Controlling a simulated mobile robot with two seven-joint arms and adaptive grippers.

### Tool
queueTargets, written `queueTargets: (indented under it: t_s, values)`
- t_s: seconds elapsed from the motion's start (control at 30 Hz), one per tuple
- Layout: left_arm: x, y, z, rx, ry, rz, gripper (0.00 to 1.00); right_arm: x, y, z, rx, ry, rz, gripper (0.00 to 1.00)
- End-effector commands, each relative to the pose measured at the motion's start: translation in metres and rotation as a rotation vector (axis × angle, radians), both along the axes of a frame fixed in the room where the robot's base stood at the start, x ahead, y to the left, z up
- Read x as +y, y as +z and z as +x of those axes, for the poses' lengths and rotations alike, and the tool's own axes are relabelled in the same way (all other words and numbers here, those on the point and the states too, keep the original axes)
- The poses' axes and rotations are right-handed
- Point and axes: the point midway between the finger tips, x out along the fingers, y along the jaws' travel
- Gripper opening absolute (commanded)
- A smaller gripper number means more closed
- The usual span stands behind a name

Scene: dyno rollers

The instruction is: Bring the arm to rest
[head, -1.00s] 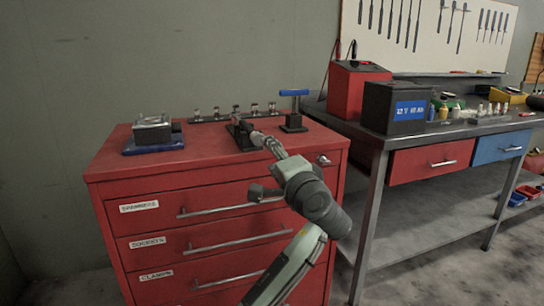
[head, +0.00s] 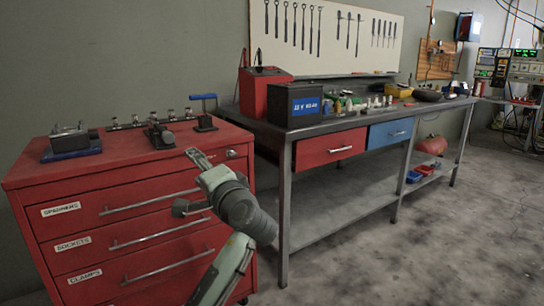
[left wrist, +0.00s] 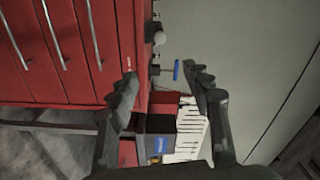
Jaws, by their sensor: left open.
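My left arm comes in from the bottom of the head view. My left gripper (head: 196,157) is in front of the top edge of the red tool cabinet (head: 130,238), small and seen from behind. In the left wrist view its two dark fingers (left wrist: 162,74) are spread apart with nothing held between them. The cabinet front and a blue-handled tool (left wrist: 177,70) show beyond the fingers there. A black holder with a grey round part (head: 160,134) stands on the cabinet top, apart from the gripper. My right gripper is not in view.
The cabinet top also carries a metal block on a blue base (head: 71,142) and a row of small fittings (head: 140,121). To the right is a workbench (head: 293,126) with a red box (head: 262,92) and a black battery (head: 296,104). The floor (head: 400,250) in front is clear.

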Motion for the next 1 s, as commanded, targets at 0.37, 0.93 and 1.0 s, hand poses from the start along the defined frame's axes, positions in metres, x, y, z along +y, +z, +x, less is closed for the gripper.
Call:
queueTargets:
  t_s: [0.37, 0.93, 1.0]
  values:
    - [0.121, 0.001, -0.001, 0.0, 0.163, 0.255, 0.5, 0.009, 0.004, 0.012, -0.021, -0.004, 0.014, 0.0]
    - [0.248, -0.034, -0.014, 0.104, 0.265, 0.434, 0.5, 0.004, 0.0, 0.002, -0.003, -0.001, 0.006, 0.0]
    - [0.253, -0.06, -0.014, 0.143, 0.243, 0.402, 0.5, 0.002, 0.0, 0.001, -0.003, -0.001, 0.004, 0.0]
